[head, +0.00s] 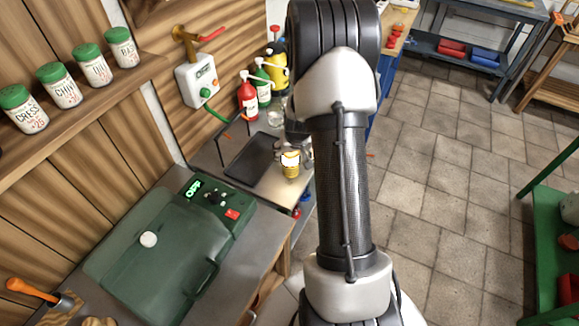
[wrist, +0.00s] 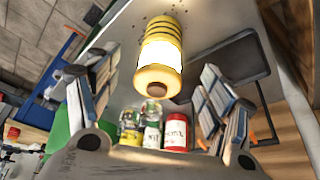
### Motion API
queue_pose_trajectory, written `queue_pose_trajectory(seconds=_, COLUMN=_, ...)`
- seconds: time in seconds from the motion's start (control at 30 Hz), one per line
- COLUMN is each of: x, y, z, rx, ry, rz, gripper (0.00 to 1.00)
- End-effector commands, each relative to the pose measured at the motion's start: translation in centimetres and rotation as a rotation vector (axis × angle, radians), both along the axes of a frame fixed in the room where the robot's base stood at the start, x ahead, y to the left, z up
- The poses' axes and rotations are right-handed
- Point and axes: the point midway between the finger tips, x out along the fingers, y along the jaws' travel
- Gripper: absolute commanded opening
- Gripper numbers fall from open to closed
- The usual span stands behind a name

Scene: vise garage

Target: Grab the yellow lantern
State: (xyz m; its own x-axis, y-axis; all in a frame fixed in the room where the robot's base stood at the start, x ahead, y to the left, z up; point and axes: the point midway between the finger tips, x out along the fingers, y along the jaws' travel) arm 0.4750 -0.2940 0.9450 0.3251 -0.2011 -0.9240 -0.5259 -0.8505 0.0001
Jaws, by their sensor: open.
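The yellow lantern (head: 290,169) stands on the grey bench top in the head view, lit with a bright white band. In the wrist view the lantern (wrist: 160,72) has a ribbed yellow body and a brown knob. It appears between the two spread fingers of my gripper (wrist: 157,80), with visible space on both sides. My gripper is open and empty. In the head view my arm hides most of the gripper, and a dark part of it shows just above the lantern.
A dark tray (head: 249,158) lies left of the lantern. A red bottle (head: 248,97), a green bottle (head: 263,86) and a yellow-black container (head: 279,68) stand behind it. A green case (head: 160,245) sits on the nearer bench. The tiled floor at right has open room.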

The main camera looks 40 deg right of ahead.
Motion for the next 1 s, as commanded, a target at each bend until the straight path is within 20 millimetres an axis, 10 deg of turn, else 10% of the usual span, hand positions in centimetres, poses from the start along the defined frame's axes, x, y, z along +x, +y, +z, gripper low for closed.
queue_pose_trajectory(seconds=0.63, x=3.0, y=-1.6, z=-7.3, rx=0.0, ry=0.001, rz=0.001, gripper=0.74)
queue_pose_trajectory(seconds=1.0, x=3.3, y=-1.8, z=-7.9, rx=-0.001, ry=-0.001, rz=0.001, gripper=0.73)
